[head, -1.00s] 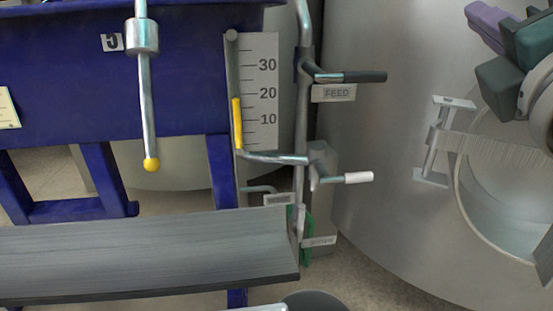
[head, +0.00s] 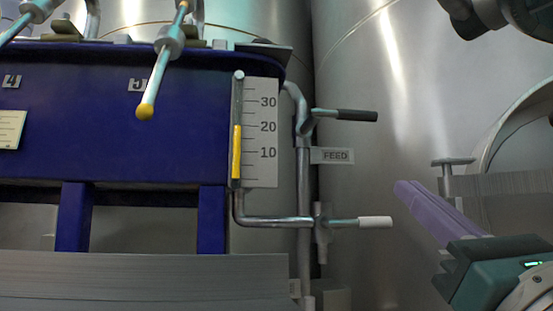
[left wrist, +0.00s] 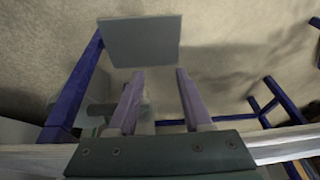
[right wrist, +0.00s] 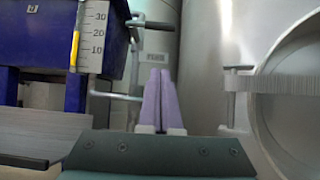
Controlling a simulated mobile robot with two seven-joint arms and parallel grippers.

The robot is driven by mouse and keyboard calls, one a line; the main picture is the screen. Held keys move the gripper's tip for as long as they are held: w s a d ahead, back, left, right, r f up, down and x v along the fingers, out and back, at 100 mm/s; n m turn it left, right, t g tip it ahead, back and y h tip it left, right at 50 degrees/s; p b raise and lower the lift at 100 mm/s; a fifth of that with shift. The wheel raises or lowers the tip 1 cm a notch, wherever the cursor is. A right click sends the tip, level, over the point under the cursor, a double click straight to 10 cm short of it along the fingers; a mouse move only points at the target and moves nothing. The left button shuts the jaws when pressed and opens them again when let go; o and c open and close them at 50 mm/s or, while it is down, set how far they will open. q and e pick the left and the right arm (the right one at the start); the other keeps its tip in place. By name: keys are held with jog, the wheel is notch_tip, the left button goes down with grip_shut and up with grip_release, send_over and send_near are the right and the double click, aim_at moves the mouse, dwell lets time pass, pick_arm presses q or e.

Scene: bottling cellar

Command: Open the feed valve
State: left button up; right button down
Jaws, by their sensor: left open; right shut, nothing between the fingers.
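The feed valve has a dark lever handle (head: 357,115) on the vertical pipe to the right of the blue tank. The lever points right, roughly level, just above the FEED label (head: 335,155). A second lever with a white grip (head: 375,222) sits lower on the same piping. My right gripper (head: 402,190) is shut and empty, to the right of and below the dark lever, apart from it. In the right wrist view its purple fingers (right wrist: 160,75) are together, with the FEED label (right wrist: 156,57) beyond them. My left gripper (left wrist: 155,78) is open and empty over the floor.
A level gauge (head: 260,130) with a yellow column stands on the blue tank (head: 100,130). A large steel vessel (head: 400,90) with a round opening fills the right side. A grey ledge (head: 140,280) runs along the lower left. A grey panel (left wrist: 140,41) lies beyond my left fingers.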

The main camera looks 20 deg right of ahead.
jog(key=shift+w+r, duration=0.1)
jog(key=s+r+p+x, duration=0.1)
jog(key=r+p+x, duration=0.1)
jog(key=p+x, duration=0.5)
jog(key=shift+x, duration=2.65)
jog(key=shift+s+r, duration=0.1)
jog(key=shift+r, duration=0.1)
jog(key=shift+r+n+y+p, duration=0.2)
jog(key=shift+n+y+p, duration=0.2)
jog(key=shift+n, duration=0.2)
